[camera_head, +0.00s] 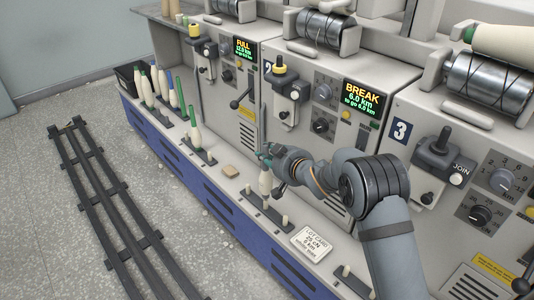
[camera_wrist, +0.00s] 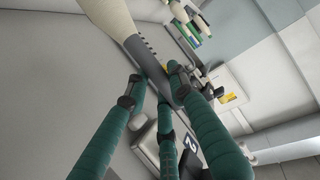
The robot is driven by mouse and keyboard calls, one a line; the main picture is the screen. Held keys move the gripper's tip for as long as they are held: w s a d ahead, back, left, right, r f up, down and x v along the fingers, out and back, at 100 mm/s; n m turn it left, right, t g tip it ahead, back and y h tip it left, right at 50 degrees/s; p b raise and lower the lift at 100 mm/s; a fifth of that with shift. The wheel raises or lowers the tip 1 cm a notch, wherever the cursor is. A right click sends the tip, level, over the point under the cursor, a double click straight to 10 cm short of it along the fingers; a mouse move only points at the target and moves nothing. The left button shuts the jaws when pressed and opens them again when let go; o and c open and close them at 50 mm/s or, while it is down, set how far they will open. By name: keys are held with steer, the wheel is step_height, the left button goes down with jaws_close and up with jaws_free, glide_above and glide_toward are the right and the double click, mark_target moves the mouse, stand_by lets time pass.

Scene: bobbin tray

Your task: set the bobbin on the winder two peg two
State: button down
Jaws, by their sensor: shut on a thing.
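My gripper (camera_head: 266,158), with teal fingers, is shut on a cream bobbin (camera_head: 265,182) in front of winder two (camera_head: 310,105), the machine whose screen reads BREAK. The bobbin hangs roughly upright, its lower end over or at a dark peg strip (camera_head: 262,209). I cannot tell whether it is on a peg. A short pale peg (camera_head: 247,189) stands left of the bobbin and another (camera_head: 285,219) stands right of it. In the wrist view the teal fingers (camera_wrist: 165,95) close around the bobbin's grey tube (camera_wrist: 150,66), with cream yarn (camera_wrist: 108,18) beyond.
A bobbin (camera_head: 195,130) and several green and cream bobbins stand farther left near a black bin (camera_head: 127,76). Floor rails (camera_head: 103,205) run at left.

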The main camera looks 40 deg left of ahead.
mark_target(269, 171)
steer(key=shift+f+b, duration=1.7)
steer(key=shift+f, duration=0.85)
steer(key=shift+f+b, duration=0.55)
steer(key=shift+b, duration=0.25)
steer(key=c, duration=1.8)
jaws_free()
steer(key=shift+o, duration=0.2)
steer(key=b+v, duration=0.1)
steer(key=v, duration=1)
steer(key=shift+b, duration=0.4)
steer(key=shift+a, duration=0.1)
steer(key=p+x, duration=0.1)
steer(key=x, duration=0.8)
steer(key=shift+w+a+f+p, duration=0.1)
steer(key=shift+w+a+p, duration=0.05)
steer(key=shift+a+p, duration=0.15)
